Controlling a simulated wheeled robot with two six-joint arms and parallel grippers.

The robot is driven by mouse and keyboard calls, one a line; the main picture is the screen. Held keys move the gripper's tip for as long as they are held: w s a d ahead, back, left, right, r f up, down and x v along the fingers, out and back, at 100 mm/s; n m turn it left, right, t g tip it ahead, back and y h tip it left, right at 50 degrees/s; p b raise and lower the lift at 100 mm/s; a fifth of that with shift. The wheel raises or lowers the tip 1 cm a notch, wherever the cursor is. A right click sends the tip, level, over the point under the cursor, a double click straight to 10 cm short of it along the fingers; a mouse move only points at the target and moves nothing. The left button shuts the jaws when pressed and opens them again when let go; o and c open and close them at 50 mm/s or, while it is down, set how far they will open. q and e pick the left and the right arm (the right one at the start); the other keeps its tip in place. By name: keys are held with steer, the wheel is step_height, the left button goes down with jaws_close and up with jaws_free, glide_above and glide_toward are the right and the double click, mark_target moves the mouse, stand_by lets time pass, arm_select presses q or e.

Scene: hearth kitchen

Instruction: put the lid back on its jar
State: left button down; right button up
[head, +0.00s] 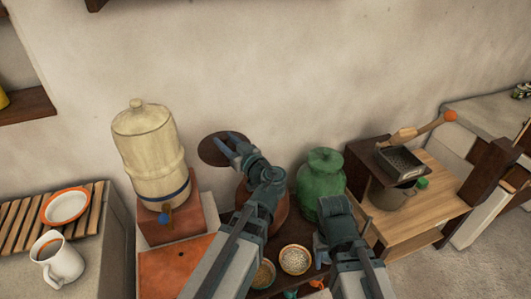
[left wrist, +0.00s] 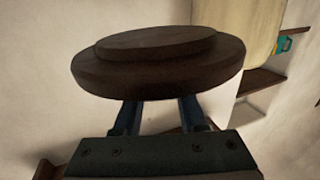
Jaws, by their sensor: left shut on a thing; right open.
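A dark brown round lid (head: 214,149) is held up in front of the wall in the head view. My left gripper (head: 232,145) is shut on it. In the left wrist view the stepped wooden lid (left wrist: 158,62) sits across my two fingertips (left wrist: 160,112). A reddish-brown jar (head: 281,208) stands below and to the right of the lid, mostly hidden behind my left arm; its mouth cannot be seen. My right gripper (head: 322,248) is low in front of the green jar, open; its fingertips are hard to make out.
A green lidded jar (head: 321,184) stands right of the reddish-brown jar. A large cream dispenser (head: 150,155) stands at left on a red block. Bowls of grain (head: 295,260) sit in front.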

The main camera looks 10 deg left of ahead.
arm_select(q)
steer(key=w+d+f+m+t+h+b, duration=0.2)
steer(key=w+d+f+b, duration=0.1)
steer(key=w+f+b, duration=0.5)
steer(key=w+d+f+m+t+h+b, duration=0.1)
steer(key=w+d+f+b, duration=0.3)
steer(key=w+f+b, duration=0.4)
step_height(320, 180, down, 2)
steer(key=shift+w+f+m+t+h+b, duration=0.25)
steer(key=shift+m+t+h+b, duration=0.15)
steer(key=shift+t+h+b, duration=0.25)
steer(key=shift+f, duration=0.15)
step_height(320, 180, down, 7)
steer(key=b, duration=0.7)
steer(key=shift+r, duration=0.2)
steer(key=shift+f+b, duration=0.6)
steer(key=shift+c, duration=1.9)
jaws_free()
steer(key=shift+s, duration=0.1)
